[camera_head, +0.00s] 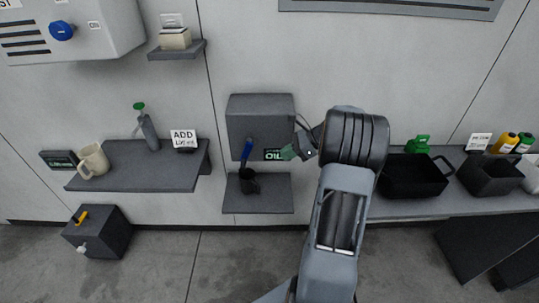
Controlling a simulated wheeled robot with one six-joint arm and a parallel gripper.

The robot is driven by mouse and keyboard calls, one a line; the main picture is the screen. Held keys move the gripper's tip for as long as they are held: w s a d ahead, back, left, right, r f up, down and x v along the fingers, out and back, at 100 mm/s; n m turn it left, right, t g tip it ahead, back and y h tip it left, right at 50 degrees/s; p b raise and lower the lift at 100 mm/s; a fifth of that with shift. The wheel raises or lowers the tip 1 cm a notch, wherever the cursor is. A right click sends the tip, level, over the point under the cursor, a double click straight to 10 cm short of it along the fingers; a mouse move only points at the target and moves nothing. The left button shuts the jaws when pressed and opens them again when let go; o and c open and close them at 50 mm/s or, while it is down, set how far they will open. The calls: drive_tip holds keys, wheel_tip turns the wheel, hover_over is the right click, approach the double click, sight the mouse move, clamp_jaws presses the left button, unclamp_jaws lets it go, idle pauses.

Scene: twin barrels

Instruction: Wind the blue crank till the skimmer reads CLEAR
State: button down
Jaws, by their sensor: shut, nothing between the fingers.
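The skimmer (260,108) is a dark grey box on the wall in the head view. The blue crank (247,147) on its front shows as a short blue handle slanting down to the left. Right of the crank, a small display (273,155) shows green letters that look like OIL. A dark mug (249,184) stands below on a small shelf. My gripper (292,151) is shut and empty at the right side of the skimmer, apart from the crank.
A left shelf (120,182) holds a beige mug (94,160), a green-topped bottle (148,130) and a card. Another blue knob (62,31) sits on a wall unit at upper left. Black bins (412,180) stand on the right counter. A dark box (98,232) lies on the floor.

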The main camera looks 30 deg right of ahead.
sight(246, 154)
drive_tip(key=a+r+x, duration=0.1)
drive_tip(key=r+x, duration=0.1)
drive_tip(key=x, duration=1)
drive_tip(key=shift+w+a+r, duration=0.15)
drive_tip(key=shift+w+a, duration=0.1)
drive_tip(key=shift+w, duration=0.1)
drive_tip(key=shift+d, duration=0.1)
